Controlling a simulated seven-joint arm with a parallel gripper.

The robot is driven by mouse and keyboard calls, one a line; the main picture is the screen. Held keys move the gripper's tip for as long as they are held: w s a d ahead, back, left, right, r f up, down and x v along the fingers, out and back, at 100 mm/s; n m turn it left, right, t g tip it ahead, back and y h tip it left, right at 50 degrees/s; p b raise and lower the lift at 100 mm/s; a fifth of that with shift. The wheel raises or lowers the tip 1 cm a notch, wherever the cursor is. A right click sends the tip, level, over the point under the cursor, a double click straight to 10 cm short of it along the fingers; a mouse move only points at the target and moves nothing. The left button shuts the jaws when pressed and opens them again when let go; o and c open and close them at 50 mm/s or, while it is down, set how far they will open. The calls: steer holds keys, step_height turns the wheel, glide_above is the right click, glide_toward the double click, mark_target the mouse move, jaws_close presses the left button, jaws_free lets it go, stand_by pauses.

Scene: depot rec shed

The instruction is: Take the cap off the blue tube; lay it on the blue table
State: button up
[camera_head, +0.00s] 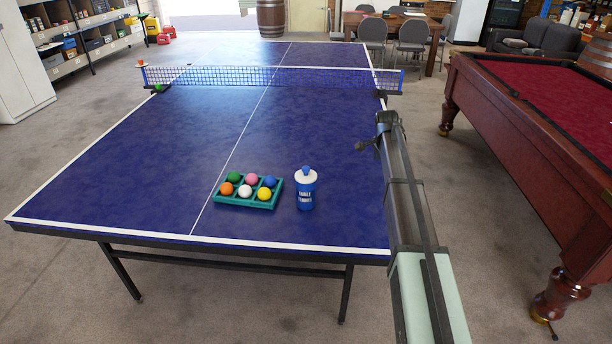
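The blue tube (305,196) stands upright on the blue table (190,150), near its front edge and right of the middle. It has white lettering, partly too small to read. A white cap (306,178) with a blue knob on top sits on the tube. My gripper (367,146) is at the far end of my arm, above the table's right edge, up and to the right of the tube and apart from it. It looks small and dark, and I cannot tell whether its fingers are open. Nothing visible hangs from it.
A teal tray (233,201) with several coloured balls stands just left of the tube. A net (270,77) crosses the table further back. A red-topped pool table (560,105) stands at the right.

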steer(key=s+a+r+m+g+y, duration=0.15)
steer(key=a+r, duration=0.25)
steer(key=a, duration=0.4)
steer(key=s+a+r, duration=0.2)
steer(key=a+r, duration=0.3)
steer(key=a, duration=0.3)
step_height(320, 180, up, 7)
steer(key=m+g, duration=0.2)
glide_above(306, 167)
steer(key=shift+n+t, duration=0.25)
steer(key=shift+n, duration=0.1)
step_height(306, 167, down, 14)
steer(key=shift+s+r, duration=0.15)
steer(key=c, duration=1)
steer(key=shift+o, duration=0.2)
step_height(306, 167, up, 9)
steer(key=shift+f, duration=0.1)
steer(key=shift+w+r, duration=0.2)
steer(key=shift+w, duration=0.05)
steer(key=w+d+f, duration=0.2)
steer(key=w+f, duration=0.9)
steer(key=w, duration=0.1)
steer(key=shift+s+a+f, duration=0.1)
steer(key=shift+f, duration=4.95)
